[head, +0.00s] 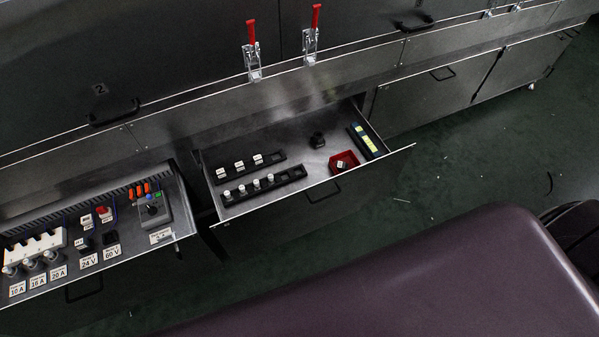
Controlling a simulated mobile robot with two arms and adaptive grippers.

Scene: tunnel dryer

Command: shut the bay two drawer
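Two drawers stand pulled out from the dark metal bank. The middle drawer (262,208) is open, with a dark handle (323,192) on its front; it holds black racks, a red tray and a yellow-labelled item. The left drawer (128,258) is also out, with a handle (84,291) on its front. A plate marked 2 (100,88) is on the upper panel at the left, above a dark handle (114,112). No number is readable on either drawer, so I cannot tell from a label which is bay two's. Neither of my grippers is in view.
The left drawer carries labelled electrical parts and a small control box (153,209). Two red-handled latches (253,52) (311,38) stand above the middle drawer. Closed lower fronts (425,100) lie to the right. Green floor (470,150) is mostly clear there.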

